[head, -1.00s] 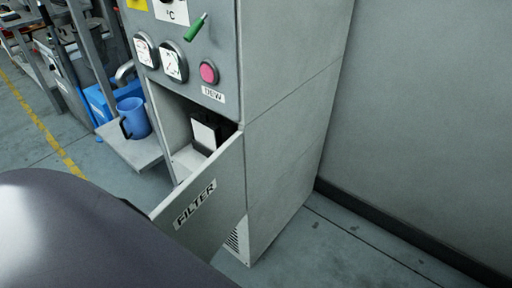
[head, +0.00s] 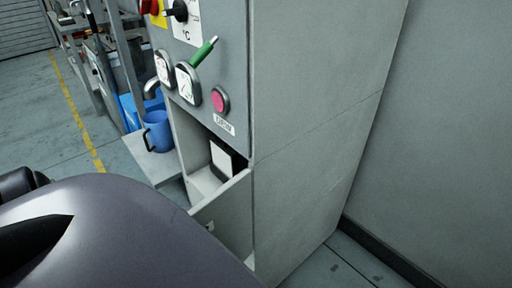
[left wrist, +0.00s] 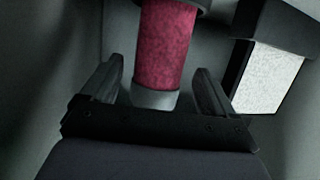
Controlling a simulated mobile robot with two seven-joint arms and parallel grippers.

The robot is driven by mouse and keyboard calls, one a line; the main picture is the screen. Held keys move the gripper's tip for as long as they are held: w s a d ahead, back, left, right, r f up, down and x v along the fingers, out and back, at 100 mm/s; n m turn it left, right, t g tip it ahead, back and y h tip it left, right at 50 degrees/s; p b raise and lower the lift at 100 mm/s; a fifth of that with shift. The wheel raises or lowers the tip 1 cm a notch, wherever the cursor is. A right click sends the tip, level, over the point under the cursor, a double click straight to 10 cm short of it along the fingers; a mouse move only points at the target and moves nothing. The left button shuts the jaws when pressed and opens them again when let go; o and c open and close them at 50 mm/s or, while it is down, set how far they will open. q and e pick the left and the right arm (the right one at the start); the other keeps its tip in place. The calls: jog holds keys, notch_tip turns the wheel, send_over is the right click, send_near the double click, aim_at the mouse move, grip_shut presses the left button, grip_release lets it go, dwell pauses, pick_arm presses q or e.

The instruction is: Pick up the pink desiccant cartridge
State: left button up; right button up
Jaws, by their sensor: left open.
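The pink desiccant cartridge (left wrist: 166,45) shows in the left wrist view as an upright red-pink cylinder with a grey lower cap and a grey upper part cut by the frame's top. My left gripper (left wrist: 158,68) is open, with one finger on each side of the cartridge. I cannot tell whether either finger touches it. In the head view the cartridge and the left gripper are hidden, and a large part of my arm fills the lower left. My right gripper is in neither view.
A dark block with a white face (left wrist: 272,78) stands right of the cartridge, and it also shows in the cabinet's open compartment (head: 222,158). The open door (head: 228,212) borders the compartment. A blue jug (head: 157,131) stands on a shelf at left. A pink button (head: 220,100) sits above.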

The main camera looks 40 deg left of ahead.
pick_arm(q)
jog(key=b+x, duration=0.1)
jog(key=x, duration=0.2)
jog(key=shift+w+d, duration=0.1)
jog(key=shift+w, duration=0.2)
jog(key=shift+r, duration=0.1)
jog(key=c, duration=1.3)
jog(key=shift+r, duration=0.1)
